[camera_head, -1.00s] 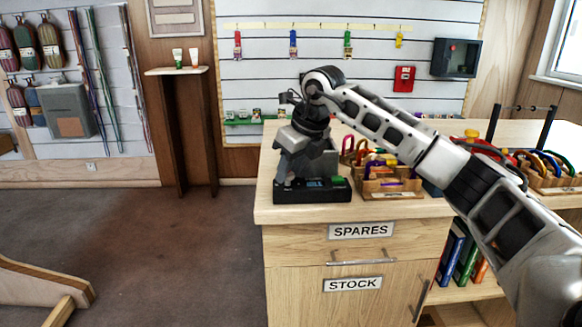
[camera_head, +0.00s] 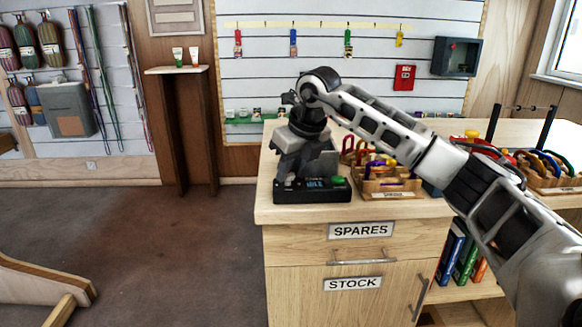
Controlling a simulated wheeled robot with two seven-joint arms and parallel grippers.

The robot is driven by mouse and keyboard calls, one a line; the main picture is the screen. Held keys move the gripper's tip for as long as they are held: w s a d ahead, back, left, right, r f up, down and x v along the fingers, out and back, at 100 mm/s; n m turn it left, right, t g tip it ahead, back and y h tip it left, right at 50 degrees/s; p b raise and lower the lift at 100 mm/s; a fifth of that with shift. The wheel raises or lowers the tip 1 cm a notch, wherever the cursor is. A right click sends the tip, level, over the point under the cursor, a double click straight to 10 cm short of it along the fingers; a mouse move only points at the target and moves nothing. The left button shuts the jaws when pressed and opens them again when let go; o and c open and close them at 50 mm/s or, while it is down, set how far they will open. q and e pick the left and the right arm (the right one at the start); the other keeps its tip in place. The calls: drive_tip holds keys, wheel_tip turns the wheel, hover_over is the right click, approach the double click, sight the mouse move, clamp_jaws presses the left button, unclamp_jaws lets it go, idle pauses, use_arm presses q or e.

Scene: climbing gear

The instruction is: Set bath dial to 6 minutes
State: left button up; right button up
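The bath (camera_head: 335,193) is a small device at the left front of the wooden counter. It has a black base with a lit blue display (camera_head: 314,184) and a green button (camera_head: 338,181). The display text is too small to read. My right gripper (camera_head: 284,172) points down over the left part of the bath, close to its front panel. The dial is hidden or too small to make out. I cannot tell whether the gripper touches it, or whether its fingers are open or shut. My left gripper is not in view.
A wooden box of coloured gear (camera_head: 392,195) stands right of the bath. A rack of coloured carabiners (camera_head: 560,180) is farther right. The counter (camera_head: 430,207) has a drawer marked SPARES and a door marked STOCK below. Open floor (camera_head: 150,240) lies to the left.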

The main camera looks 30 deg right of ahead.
drive_tip(key=shift+o, duration=0.5)
drive_tip(key=shift+r, duration=0.1)
drive_tip(key=v, duration=1.6)
drive_tip(key=shift+d, duration=0.1)
